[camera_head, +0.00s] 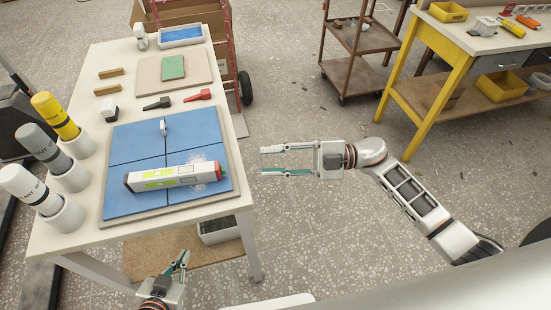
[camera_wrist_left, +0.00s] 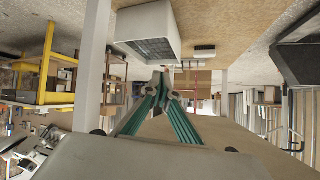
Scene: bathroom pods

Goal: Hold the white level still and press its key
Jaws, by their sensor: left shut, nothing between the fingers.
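The white level (camera_head: 175,176) lies across the blue tiled panel (camera_head: 133,130) on the white table. It has green-yellow windows, a dark left end and a red-tipped right end. Its key is too small to tell for sure. My left gripper (camera_head: 181,257) is low, in front of the table's near edge, apart from the level, with its fingers together and empty. In the left wrist view its fingertips (camera_wrist_left: 163,73) meet, and the level does not show. My right gripper (camera_head: 265,161) is open and empty, right of the table, its fingers pointing left toward the level.
Grey and yellow tubes (camera_head: 42,147) stand in white holders at the table's left. A small white fitting (camera_head: 164,126) stands on the panel. Black and red tools (camera_head: 198,95) lie behind it. A grey bin (camera_head: 218,231) sits on the shelf below.

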